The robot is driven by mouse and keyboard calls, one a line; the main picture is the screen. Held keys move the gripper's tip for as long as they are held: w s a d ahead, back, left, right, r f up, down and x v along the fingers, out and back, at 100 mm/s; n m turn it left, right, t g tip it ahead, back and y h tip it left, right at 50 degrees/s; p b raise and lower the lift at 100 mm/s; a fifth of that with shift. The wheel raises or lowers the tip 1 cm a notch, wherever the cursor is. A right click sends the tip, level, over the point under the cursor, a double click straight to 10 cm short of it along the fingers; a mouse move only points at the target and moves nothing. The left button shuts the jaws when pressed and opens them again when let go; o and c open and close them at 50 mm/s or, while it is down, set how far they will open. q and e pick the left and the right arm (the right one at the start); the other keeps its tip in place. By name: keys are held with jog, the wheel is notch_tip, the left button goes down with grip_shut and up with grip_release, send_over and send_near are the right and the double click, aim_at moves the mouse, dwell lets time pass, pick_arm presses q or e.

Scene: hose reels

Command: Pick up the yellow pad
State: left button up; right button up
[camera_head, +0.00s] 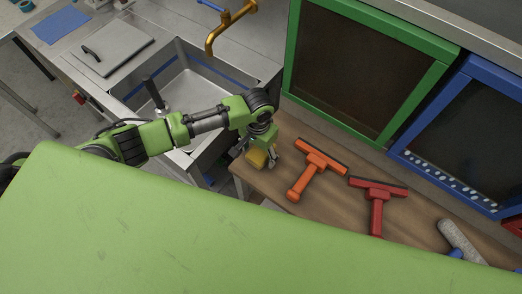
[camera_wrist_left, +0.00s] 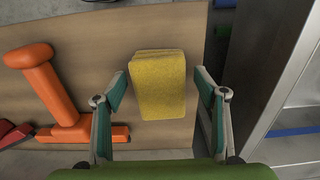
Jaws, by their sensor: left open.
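The yellow pad (camera_wrist_left: 158,85) lies on the wooden tabletop, near its edge on the sink side. In the left wrist view it sits between the two open fingers of my left gripper (camera_wrist_left: 160,98), with a gap on each side. In the head view the left gripper (camera_head: 260,158) points down over the pad (camera_head: 256,158), partly covering it. My right gripper does not show in either view.
An orange squeegee (camera_head: 309,171) lies beside the pad, and a red squeegee (camera_head: 377,203) lies further right. A metal sink (camera_head: 190,92) with a brass faucet (camera_head: 218,30) stands left of the wooden table (camera_head: 335,205). Green-framed (camera_head: 345,125) and blue-framed (camera_head: 462,75) panels rise behind the table.

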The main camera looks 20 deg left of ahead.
pick_arm(q)
jog(key=shift+f, duration=0.1)
jog(key=c, duration=1.2)
jog(key=shift+r, duration=0.65)
jog(key=s+d+r+b, duration=0.1)
jog(key=s+d+r, duration=0.1)
jog(key=s+r, duration=0.2)
jog(key=s+d+r+b, duration=0.1)
jog(key=s+d+r, duration=0.1)
jog(key=s+r, duration=0.2)
jog(key=s+d+r+b, duration=0.1)
jog(key=s+d+r, duration=0.2)
jog(key=s, duration=0.1)
jog(key=shift+d+r, duration=0.1)
jog(key=shift+r, duration=0.3)
jog(key=shift+o, duration=0.2)
